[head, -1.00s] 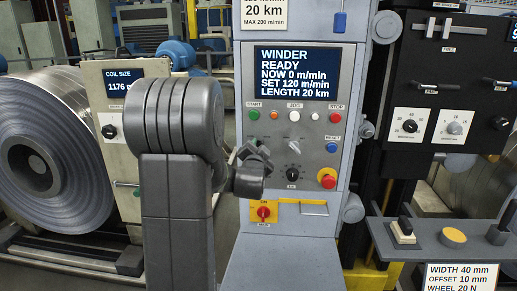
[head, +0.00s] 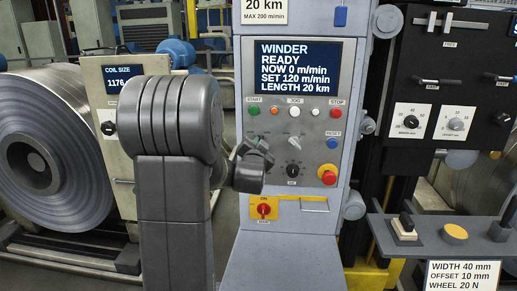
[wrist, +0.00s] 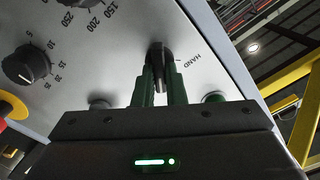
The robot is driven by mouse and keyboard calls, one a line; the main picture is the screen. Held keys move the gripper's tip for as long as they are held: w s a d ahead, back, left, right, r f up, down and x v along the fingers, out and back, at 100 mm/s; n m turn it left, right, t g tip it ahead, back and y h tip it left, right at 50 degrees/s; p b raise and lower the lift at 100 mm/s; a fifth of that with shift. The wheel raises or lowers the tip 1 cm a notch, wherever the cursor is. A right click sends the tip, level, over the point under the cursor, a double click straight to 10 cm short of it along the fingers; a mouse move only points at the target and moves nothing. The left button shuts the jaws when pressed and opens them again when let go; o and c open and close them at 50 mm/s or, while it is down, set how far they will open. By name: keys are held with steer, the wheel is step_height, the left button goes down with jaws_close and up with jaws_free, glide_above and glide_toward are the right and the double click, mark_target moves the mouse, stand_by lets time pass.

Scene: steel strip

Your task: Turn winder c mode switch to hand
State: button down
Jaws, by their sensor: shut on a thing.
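The winder panel (head: 316,125) is grey, with a lit screen (head: 298,66) reading WINDER READY, NOW 0 m/min. In the wrist view a black switch knob (wrist: 160,50) sits on this panel, with the word HAND (wrist: 194,70) printed to its right. My gripper (wrist: 160,85) has its green fingers closed on both sides of this knob. The knob's exact pointing direction is partly hidden by the fingers. In the head view my gripper (head: 254,146) is at the panel's left side, below the START button (head: 254,111), and my wrist hides the knob.
Dials (wrist: 26,65) with numbered scales sit left of the knob in the wrist view. A red emergency stop (head: 327,173) and a red switch on a yellow plate (head: 264,208) are near my gripper. A steel coil (head: 50,150) stands at left.

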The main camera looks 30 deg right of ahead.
steer(key=shift+w+a+n+b, duration=0.15)
steer(key=shift+n+b, duration=1)
steer(key=shift+n, duration=2.9)
steer(key=shift+w+a+n+b, duration=0.15)
steer(key=shift+n+b, duration=0.95)
steer(key=shift+n, duration=2.95)
steer(key=shift+s, duration=0.1)
steer(key=c, duration=1.5)
jaws_free()
